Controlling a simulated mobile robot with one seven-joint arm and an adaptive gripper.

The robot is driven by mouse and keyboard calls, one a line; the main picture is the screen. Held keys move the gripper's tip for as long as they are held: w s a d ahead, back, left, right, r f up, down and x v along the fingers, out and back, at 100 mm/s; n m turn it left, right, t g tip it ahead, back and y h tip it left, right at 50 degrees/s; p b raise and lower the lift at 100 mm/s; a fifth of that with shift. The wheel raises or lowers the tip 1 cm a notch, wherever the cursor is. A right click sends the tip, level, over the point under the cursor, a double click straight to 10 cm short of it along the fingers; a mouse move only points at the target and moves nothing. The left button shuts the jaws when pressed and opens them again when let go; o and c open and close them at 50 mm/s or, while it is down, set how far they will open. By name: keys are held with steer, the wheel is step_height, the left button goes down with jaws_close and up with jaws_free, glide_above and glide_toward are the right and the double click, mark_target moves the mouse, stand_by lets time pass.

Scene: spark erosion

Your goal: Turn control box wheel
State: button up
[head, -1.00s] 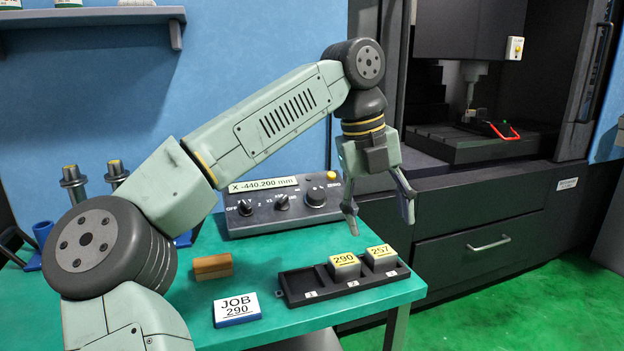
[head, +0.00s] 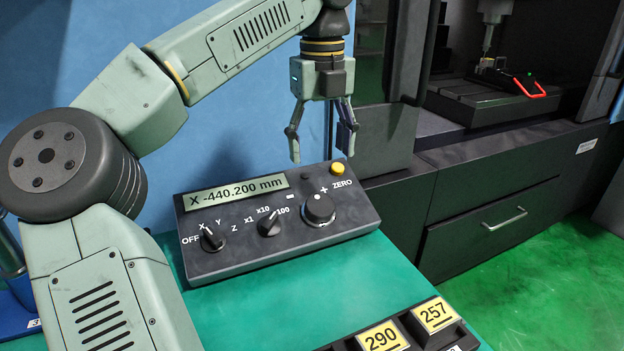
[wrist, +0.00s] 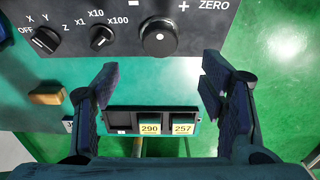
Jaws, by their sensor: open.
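The control box (head: 275,225) is a dark box on the green table, its display reading X -440.200 mm. Its wheel (head: 319,209) is the round black knob at the right, under the minus and plus marks; it also shows in the wrist view (wrist: 160,37) with a white dot. Two pointer knobs, the axis knob (head: 213,238) and the step knob (head: 269,223), sit left of it. My gripper (head: 321,155) is open and empty, pointing down above the back of the box near the wheel. In the wrist view the wheel lies ahead, between the open fingers and apart from them.
A yellow ZERO button (head: 337,169) is close to the wheel. A black tray (head: 467,340) with blocks marked 290 (head: 382,338) and 257 (head: 435,314) stands at the front. The dark machine (head: 480,190) stands to the right. The green table (head: 270,300) before the box is clear.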

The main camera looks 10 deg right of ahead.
mark_target(320, 203)
step_height(320, 203, down, 11)
steer(key=shift+s+r+p, duration=0.1)
steer(key=shift+r+p, duration=0.1)
steer(key=shift+p, duration=0.3)
steer(key=shift+c, duration=0.5)
steer(key=c, duration=1.1)
